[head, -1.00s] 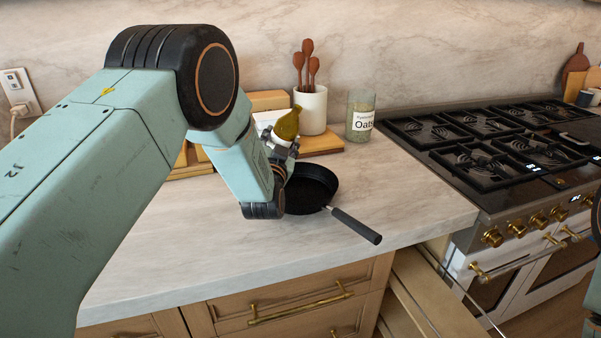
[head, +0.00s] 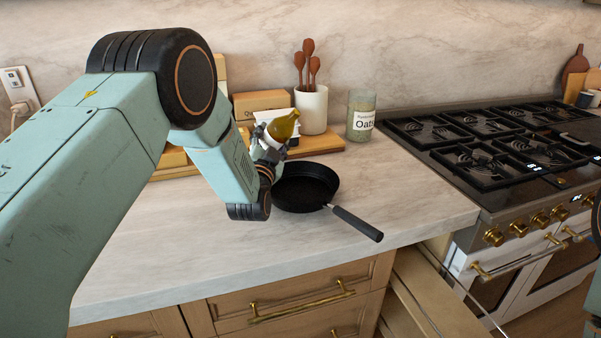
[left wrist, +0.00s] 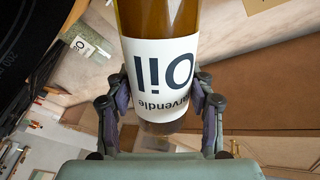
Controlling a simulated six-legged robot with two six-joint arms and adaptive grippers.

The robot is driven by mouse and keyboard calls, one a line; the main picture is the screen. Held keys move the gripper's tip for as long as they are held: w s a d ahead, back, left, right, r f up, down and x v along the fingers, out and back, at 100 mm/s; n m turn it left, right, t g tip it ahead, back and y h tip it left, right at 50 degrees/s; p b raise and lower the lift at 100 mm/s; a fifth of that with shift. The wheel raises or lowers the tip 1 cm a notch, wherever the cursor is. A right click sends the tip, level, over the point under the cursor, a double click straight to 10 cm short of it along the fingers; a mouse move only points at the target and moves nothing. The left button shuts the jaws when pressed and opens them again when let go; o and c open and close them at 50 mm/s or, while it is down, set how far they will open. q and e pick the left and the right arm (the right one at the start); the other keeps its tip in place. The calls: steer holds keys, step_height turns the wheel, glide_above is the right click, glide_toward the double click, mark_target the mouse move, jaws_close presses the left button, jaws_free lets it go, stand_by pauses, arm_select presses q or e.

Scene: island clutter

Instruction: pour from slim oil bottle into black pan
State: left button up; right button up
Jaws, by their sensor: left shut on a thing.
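The slim oil bottle (head: 284,126) is yellow-green with a white label. My left gripper (head: 271,144) is shut on it and holds it above the counter, tilted with its neck up to the right. In the left wrist view the bottle (left wrist: 160,65) is amber, its "Oil" label upside down between the two fingers (left wrist: 160,100). The black pan (head: 306,188) rests on the counter just right of and below the gripper, its handle toward the lower right. The bottle's neck is behind and above the pan in the head view. No stream of oil shows. My right gripper is not in view.
A white crock (head: 311,110) with wooden spoons stands on a wooden board (head: 318,144). An oats jar (head: 360,115) stands to its right. The stove (head: 490,150) is at the right. A drawer (head: 420,300) is open below. The front counter is clear.

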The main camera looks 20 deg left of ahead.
arm_select(q)
steer(key=shift+w+a+f+m, duration=0.1)
steer(key=shift+w+f+m, duration=0.05)
steer(key=shift+w+m, duration=0.15)
steer(key=shift+s, duration=0.1)
steer(key=shift+s+r, duration=0.2)
steer(key=shift+w+a+f+m+b, duration=0.25)
steer(key=shift+a+f+m+b, duration=0.3)
steer(key=shift+m, duration=0.35)
steer(key=shift+d, duration=0.1)
steer(key=shift+s+d+r, duration=0.1)
steer(key=shift+r, duration=0.05)
